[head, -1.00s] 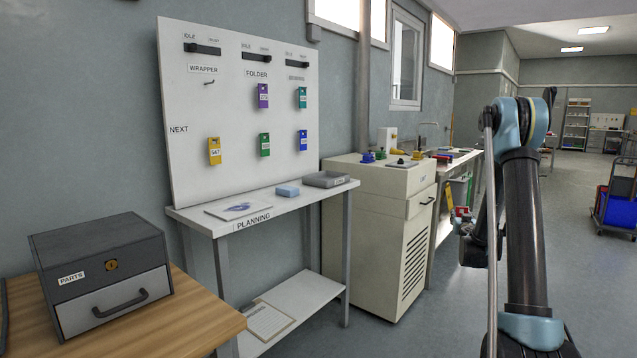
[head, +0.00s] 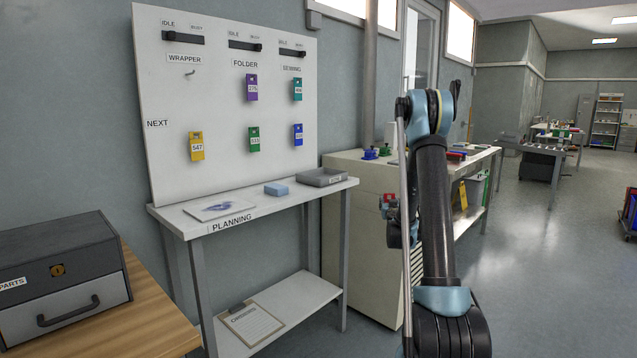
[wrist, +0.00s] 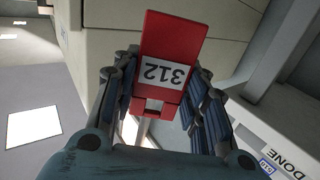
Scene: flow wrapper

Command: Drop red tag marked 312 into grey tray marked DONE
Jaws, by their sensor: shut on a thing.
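The red tag marked 312 (wrist: 172,50) is held between the fingers of my gripper (wrist: 160,95) in the wrist view, its number upside down there. In the head view the red tag (head: 390,197) shows small at my gripper (head: 392,215), in front of the cream cabinet and right of the planning table. The grey tray (head: 323,178) lies on the right end of the planning table, left of my gripper and apart from it. Its label is too small to read in the head view. In the wrist view a DONE label (wrist: 285,160) shows at the lower right.
The planning table (head: 240,205) also bears a blue block (head: 278,189) and a paper sheet (head: 219,209). A white board (head: 230,100) with hanging tags stands behind it. The cream cabinet (head: 355,240) is close to my arm. Open floor lies at the right.

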